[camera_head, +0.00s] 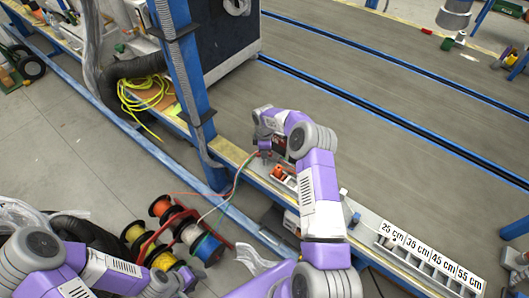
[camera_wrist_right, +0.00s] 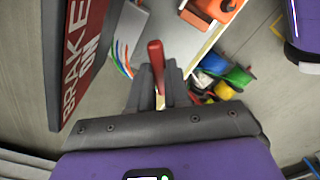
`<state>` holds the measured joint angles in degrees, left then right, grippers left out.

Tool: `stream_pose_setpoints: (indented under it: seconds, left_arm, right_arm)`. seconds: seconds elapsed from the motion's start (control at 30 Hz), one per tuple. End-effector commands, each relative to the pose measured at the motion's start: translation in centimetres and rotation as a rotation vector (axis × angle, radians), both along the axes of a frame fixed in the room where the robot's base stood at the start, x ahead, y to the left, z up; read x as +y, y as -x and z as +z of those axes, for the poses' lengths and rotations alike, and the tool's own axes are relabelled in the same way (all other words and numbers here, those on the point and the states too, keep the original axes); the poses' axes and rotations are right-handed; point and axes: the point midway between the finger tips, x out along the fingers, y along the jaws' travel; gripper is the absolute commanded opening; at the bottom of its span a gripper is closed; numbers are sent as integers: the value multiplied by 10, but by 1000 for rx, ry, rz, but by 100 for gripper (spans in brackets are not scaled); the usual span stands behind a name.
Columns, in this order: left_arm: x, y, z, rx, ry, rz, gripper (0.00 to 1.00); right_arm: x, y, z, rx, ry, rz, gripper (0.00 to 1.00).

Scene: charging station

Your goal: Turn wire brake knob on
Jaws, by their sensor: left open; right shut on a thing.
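The wire brake knob (camera_wrist_right: 156,58) is a red upright handle in the right wrist view. It stands between the two dark fingers of my right gripper (camera_wrist_right: 158,85), which is shut on it. In the head view my right gripper (camera_head: 264,148) reaches down at the station's edge, where the knob is too small and covered to make out. My left gripper (camera_head: 186,279) is low in the head view, open and away from the knob, partly cut off.
Coloured wire spools (camera_head: 165,232) stand on the floor. A blue post (camera_head: 180,75) rises left of the gripper. A length scale (camera_head: 430,258) lies at the lower right. The conveyor surface (camera_head: 345,100) behind is clear.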

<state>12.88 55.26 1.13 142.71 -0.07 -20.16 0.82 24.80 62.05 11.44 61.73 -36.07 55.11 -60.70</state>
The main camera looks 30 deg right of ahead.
Motion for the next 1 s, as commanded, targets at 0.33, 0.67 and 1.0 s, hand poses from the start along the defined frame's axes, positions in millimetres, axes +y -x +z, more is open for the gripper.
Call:
stream_pose_setpoints:
  seconds: [0.33,0.67,1.0]
  left_arm:
    - [0,0,-4,0,0,0,51]
    - [0,0,-6,0,0,0,51]
    - [0,0,-6,0,0,0,51]
  right_arm:
    - [0,-1,0,-2,1,-324,0]
    - [0,0,0,-1,0,-563,0]
    - [0,0,0,0,0,-680,0]
